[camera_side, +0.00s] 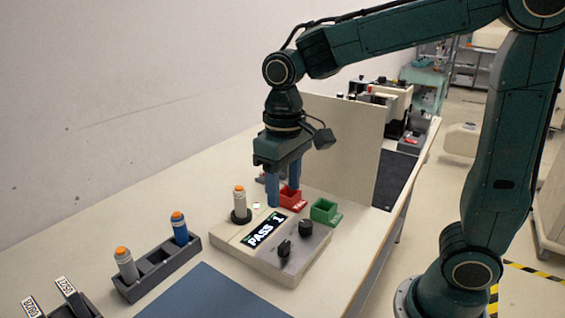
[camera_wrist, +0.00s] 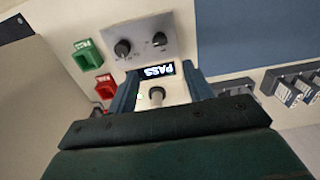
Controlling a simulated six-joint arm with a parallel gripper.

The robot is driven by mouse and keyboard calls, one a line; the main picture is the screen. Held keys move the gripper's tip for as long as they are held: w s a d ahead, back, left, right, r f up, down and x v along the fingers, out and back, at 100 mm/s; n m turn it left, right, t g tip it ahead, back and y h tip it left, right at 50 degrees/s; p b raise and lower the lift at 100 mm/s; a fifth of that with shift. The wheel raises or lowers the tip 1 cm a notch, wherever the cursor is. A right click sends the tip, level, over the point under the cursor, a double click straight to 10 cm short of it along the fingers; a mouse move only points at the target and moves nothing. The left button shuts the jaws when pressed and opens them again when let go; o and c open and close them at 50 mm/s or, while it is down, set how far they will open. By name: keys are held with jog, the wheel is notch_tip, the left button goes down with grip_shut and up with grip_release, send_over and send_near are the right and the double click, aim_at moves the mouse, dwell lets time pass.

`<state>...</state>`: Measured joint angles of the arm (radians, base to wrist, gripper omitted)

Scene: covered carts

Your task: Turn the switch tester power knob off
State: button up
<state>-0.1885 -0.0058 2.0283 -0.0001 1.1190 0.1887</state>
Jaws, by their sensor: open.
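The switch tester (camera_side: 262,266) is a light box on the table with a lit display (camera_side: 264,232) reading PASS and a grey panel bearing two dark knobs: a round one (camera_side: 306,227) and a narrower one (camera_side: 284,248). In the wrist view the knobs (camera_wrist: 122,48) (camera_wrist: 160,40) stand beyond the display (camera_wrist: 157,72); I cannot tell which is the power knob. A grey switch with an orange top (camera_side: 240,204) stands upright in the tester's dark round socket. My gripper (camera_side: 283,198) points down, open and empty, above the tester's back edge, apart from both knobs.
A red bin (camera_side: 291,198) and green bin (camera_side: 325,211) stand behind the tester. A dark rack (camera_side: 150,285) to the left holds a blue switch (camera_side: 180,229) and a grey one (camera_side: 126,264). A blue mat (camera_side: 212,295) lies in front. An upright panel (camera_side: 350,150) rises behind the bins.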

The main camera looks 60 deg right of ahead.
aim_at(284, 244)
notch_tip(284, 244, down, 13)
jog(key=shift+f, duration=0.1)
dwell(0.6)
jog(key=c, duration=1)
